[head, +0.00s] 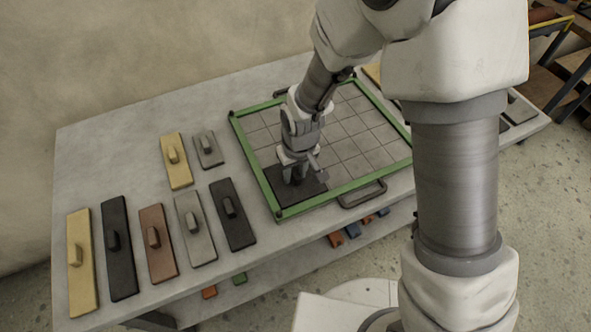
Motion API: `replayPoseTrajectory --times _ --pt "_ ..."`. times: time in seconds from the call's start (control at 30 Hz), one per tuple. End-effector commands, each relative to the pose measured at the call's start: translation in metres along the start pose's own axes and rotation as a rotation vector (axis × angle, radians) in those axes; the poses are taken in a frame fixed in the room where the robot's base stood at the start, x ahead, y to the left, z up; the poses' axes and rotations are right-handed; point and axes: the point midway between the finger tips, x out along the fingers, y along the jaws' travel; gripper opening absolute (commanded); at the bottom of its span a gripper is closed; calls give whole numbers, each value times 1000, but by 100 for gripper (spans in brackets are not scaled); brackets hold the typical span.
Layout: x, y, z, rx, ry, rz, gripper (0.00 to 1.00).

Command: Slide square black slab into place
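The square black slab (312,187) lies inside the green-framed board (249,160), in its near-left corner. Its left and near edges appear close to the green rim; any small gap is too fine to tell. My gripper (295,176) points down over the slab, at its middle. The slab's knob is hidden by the fingers, and I cannot tell whether they are closed on it. The rest of the board shows bare grey grid squares (345,130).
Left of the board, several knobbed slabs lie on the table (100,160): long yellow (83,283), black (122,278), brown (160,262), grey (200,247) and dark (238,232), plus shorter yellow (180,176) and grey (210,158). A handle (363,195) juts from the board's near side.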

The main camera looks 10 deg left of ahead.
Motion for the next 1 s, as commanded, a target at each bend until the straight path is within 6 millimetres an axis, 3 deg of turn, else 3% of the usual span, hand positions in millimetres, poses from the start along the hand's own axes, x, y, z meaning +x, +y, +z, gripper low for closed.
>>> replayPoseTrajectory --times 0.03,0.1,0.13,0.4,0.57,1.0 --pt "0 0 0 0 0 0 46" --pt "0 0 0 0 1 0 59" --pt "0 0 0 0 1 0 60" --pt "-1 1 -1 1 2 1 60" --pt "-12 1 -2 1 4 1 60" --pt "-103 1 -2 0 8 1 60"
